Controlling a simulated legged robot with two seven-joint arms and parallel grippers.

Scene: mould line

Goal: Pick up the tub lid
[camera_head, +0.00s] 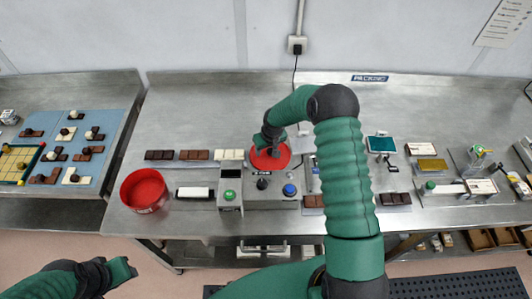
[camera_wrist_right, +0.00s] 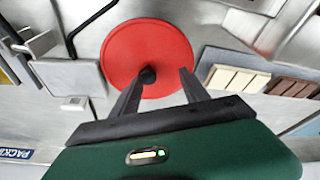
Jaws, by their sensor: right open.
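The tub lid (camera_head: 283,161) is a flat red disc lying near the middle of the bench, partly hidden by my right arm. In the right wrist view the lid (camera_wrist_right: 150,45) shows almost whole, with a dark knob (camera_wrist_right: 148,75) at its near part. My right gripper (camera_head: 268,150) is over the lid. Its open fingers (camera_wrist_right: 162,76) stand either side of the knob, which looks closer to the left finger; contact cannot be told. A red open tub (camera_head: 143,190) stands at the left of the bench. My left gripper (camera_head: 118,274) is low at the left, its jaws unclear.
Chocolate bars in brown and white (camera_head: 194,155) lie left of the lid. A scale-like device (camera_head: 229,194) and a box with a blue button (camera_head: 289,190) stand in front of it. The back of the bench (camera_head: 205,105) is clear.

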